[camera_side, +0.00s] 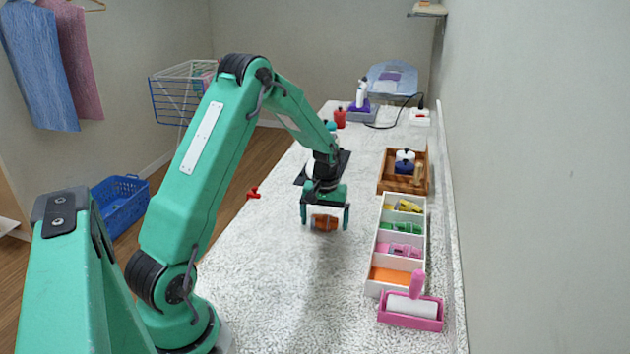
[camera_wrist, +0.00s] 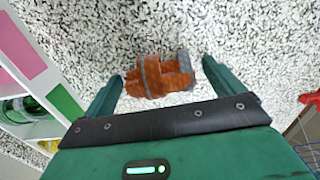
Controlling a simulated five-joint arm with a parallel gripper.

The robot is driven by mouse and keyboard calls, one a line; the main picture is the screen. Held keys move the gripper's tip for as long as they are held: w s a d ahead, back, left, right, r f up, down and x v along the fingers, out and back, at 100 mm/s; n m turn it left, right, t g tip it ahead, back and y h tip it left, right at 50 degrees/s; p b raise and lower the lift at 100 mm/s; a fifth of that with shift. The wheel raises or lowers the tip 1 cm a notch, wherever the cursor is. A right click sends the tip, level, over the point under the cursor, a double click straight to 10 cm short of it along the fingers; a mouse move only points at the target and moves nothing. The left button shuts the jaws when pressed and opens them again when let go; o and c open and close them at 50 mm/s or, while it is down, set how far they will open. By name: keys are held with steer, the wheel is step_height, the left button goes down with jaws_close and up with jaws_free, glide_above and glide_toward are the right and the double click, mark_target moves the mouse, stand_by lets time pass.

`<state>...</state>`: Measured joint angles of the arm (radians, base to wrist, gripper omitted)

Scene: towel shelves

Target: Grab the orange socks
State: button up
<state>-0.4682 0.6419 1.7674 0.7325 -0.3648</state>
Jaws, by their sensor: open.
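The orange socks (camera_side: 324,223) are a brown-orange bundle with grey bands, lying on the speckled white counter. In the wrist view the orange socks (camera_wrist: 158,76) lie between and a little beyond my two green fingertips. My gripper (camera_side: 325,222) is open, pointing down, with one finger on each side of the socks. In the wrist view my gripper (camera_wrist: 162,72) shows a gap between each finger and the bundle. I cannot tell whether the fingertips touch the counter.
A white divided box (camera_side: 377,245) with coloured compartments stands to the right; its front compartment has an orange floor (camera_side: 390,275). A pink tray (camera_side: 410,322) with a lint roller is in front of it, a wooden crate (camera_side: 380,186) behind. A red object (camera_side: 254,193) sits at the left edge.

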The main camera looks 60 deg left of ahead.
mark_target(325, 217)
steer(key=shift+c, duration=0.4)
steer(key=c, duration=1)
steer(key=shift+r, duration=0.1)
steer(key=shift+r, duration=0.45)
step_height(325, 217, up, 3)
steer(key=shift+r, duration=0.15)
steer(key=d+r, duration=0.2)
steer(key=d, duration=0.2)
steer(key=d+r, duration=0.2)
steer(key=d, duration=0.1)
steer(key=s+d+r, duration=0.1)
steer(key=d+r, duration=0.1)
steer(key=d, duration=0.2)
steer(key=shift+d+r, duration=0.3)
steer(key=shift+d, duration=0.05)
steer(key=shift+w, duration=0.1)
